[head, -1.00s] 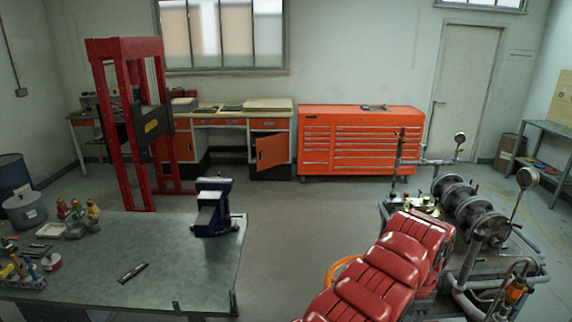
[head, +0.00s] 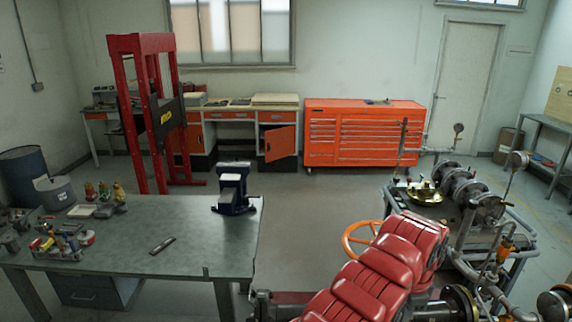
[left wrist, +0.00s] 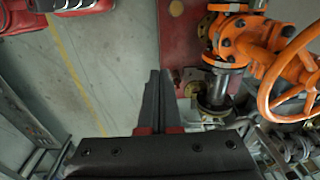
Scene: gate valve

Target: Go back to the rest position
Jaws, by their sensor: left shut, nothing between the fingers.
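The orange handwheel (head: 360,238) shows in the head view, partly behind a red padded arm link of mine. In the left wrist view the handwheel (left wrist: 292,82) is at the right, joined to an orange valve body (left wrist: 245,40). My left gripper (left wrist: 160,74) shows in the left wrist view with its fingers together and nothing between them. It points at the floor and the edge of a red plate, left of the valve and apart from the handwheel. The left gripper cannot be made out in the head view. My right gripper is not in view.
A grey workbench (head: 200,235) with a blue vise (head: 233,188) stands at the left. A pipe rig (head: 465,190) stands at the right. A red press frame (head: 125,110) and an orange tool cabinet (head: 364,133) are behind. Open floor (head: 305,210) lies between bench and rig.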

